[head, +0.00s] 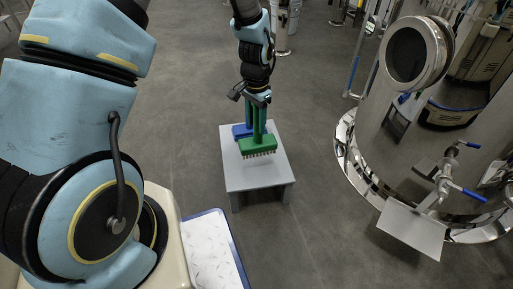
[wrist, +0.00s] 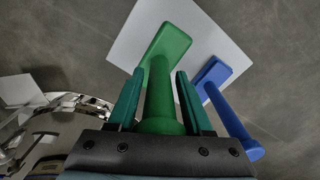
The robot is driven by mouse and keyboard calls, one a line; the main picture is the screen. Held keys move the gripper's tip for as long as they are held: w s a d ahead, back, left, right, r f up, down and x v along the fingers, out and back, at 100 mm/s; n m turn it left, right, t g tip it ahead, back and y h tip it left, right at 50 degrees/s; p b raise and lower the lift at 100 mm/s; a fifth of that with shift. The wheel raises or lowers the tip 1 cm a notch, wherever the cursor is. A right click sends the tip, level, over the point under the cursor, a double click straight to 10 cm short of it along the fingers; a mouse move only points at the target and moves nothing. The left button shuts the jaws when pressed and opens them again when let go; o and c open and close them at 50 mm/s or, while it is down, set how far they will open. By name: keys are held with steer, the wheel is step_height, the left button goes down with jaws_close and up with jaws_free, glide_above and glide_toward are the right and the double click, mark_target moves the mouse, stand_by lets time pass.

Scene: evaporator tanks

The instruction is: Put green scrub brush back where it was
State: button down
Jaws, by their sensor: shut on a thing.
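The green scrub brush (head: 258,146) hangs bristles down from my gripper (head: 257,100), over the small grey table (head: 265,175). In the wrist view the green brush (wrist: 168,75) has its handle between the two teal fingers of my gripper (wrist: 158,98), which is shut on it. A blue brush (head: 241,130) is on the table just behind and left of the green one in the head view. It also shows in the wrist view (wrist: 228,105), right of the green one. I cannot tell whether the green bristles touch the tabletop.
A shiny steel tank (head: 400,130) with valves and blue handles stands on the right. A light grey plate (head: 412,228) is at its front. A white blue-rimmed tray (head: 212,250) is at the bottom, by my body. The floor around the table is clear.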

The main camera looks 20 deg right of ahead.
mark_target(256, 142)
step_height(256, 142, down, 7)
steer(key=shift+r+b, duration=0.2)
steer(key=shift+b, duration=0.85)
steer(key=shift+f, duration=0.15)
steer(key=shift+c, duration=1.6)
jaws_free()
